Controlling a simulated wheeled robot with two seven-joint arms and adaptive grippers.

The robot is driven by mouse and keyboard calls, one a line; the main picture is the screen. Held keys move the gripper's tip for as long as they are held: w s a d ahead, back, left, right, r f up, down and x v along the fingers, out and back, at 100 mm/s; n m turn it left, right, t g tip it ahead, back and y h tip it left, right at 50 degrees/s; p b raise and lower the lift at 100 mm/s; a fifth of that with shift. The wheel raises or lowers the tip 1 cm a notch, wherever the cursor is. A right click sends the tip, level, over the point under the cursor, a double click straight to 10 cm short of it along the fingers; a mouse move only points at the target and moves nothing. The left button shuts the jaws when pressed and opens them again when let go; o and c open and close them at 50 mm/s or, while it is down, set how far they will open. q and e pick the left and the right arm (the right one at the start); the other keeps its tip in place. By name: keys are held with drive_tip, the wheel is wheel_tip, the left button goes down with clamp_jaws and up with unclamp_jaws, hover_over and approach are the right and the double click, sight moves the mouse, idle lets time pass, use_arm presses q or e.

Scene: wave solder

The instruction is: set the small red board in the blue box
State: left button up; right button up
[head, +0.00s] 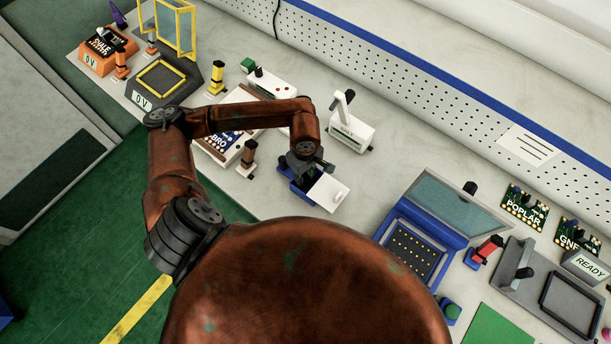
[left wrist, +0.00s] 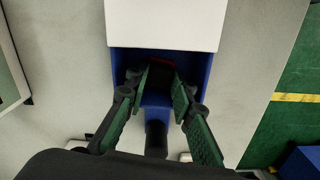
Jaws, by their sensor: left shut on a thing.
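The blue box (head: 298,195) stands on the bench with its white lid (head: 328,193) slid or swung to the right, leaving part of the inside uncovered. My left gripper (head: 305,172) points down into the uncovered part. In the left wrist view its green fingers (left wrist: 160,82) reach between the blue walls (left wrist: 205,62), near the white lid (left wrist: 165,22). They are shut on the small red board (left wrist: 161,62), of which only a dark red edge shows. I cannot tell whether the board touches the box floor. The board is hidden in the head view. My right gripper is out of view.
A white device with a lever (head: 350,130) stands just behind the box. A blue machine with a glass lid (head: 410,245) is to the right.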

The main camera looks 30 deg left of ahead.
sight(305, 179)
use_arm(q)
drive_tip(key=shift+f, duration=0.1)
drive_tip(key=o, duration=1)
wheel_tip(305, 179, up, 12)
idle(0.5)
